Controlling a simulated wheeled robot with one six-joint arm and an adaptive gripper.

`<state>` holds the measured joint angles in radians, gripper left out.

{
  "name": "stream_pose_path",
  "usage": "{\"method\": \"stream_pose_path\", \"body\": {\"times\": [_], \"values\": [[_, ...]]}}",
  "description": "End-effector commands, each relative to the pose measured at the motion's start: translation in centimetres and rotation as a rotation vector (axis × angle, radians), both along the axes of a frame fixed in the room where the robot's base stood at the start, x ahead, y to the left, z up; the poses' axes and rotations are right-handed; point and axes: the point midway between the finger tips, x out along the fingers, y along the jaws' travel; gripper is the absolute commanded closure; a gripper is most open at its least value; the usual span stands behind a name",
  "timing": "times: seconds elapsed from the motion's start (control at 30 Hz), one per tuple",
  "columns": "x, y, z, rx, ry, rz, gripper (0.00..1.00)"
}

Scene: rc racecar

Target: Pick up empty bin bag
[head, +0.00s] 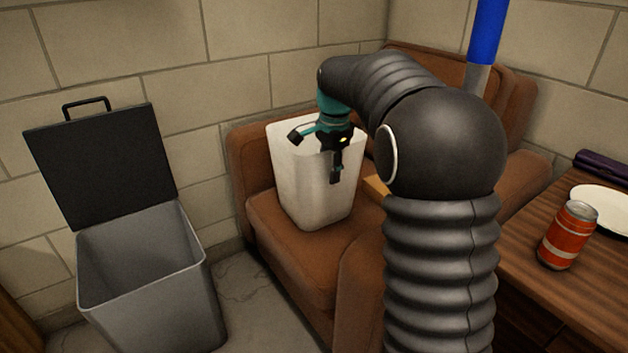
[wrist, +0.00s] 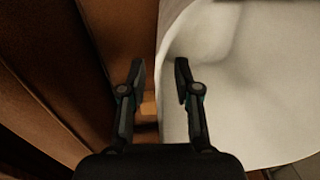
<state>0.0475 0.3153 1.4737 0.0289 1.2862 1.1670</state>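The bin bag (head: 310,199) is a white, open-topped, bin-shaped thing standing upright on the brown sofa seat. Its opening looks empty as far as I can see. In the wrist view its pale rim and inside (wrist: 235,110) fill the right side. My gripper (head: 317,152) is at the top of the bag, pointing down, with its fingers spread. In the wrist view the open fingers (wrist: 159,76) appear on either side of the rim, one over the bag and one over the brown sofa. Nothing is held between them. I cannot tell whether a finger touches the bag.
A grey bin (head: 150,295) with its dark lid (head: 102,165) raised stands on the floor at left. The brown sofa (head: 275,235) is against the block wall. A wooden table (head: 535,290) at right holds a red can (head: 567,240) and a white plate (head: 603,207).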

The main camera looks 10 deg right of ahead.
Motion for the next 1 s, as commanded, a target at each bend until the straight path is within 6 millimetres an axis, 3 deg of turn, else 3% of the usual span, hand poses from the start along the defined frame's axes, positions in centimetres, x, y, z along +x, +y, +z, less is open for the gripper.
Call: {"method": "stream_pose_path", "body": {"times": [0.17, 0.3, 0.73, 1.0], "values": [[0.0, 0.0, 0.0, 0.0, 0.0, 0.0, 0.7], [0.0, 0.0, 0.0, 0.0, 0.0, 0.0, 1.0], [0.0, 0.0, 0.4, 0.0, 0.0, 0.0, 1.0], [0.1, 0.0, 4.7, 0.0, -0.002, 0.0, 1.0]]}}
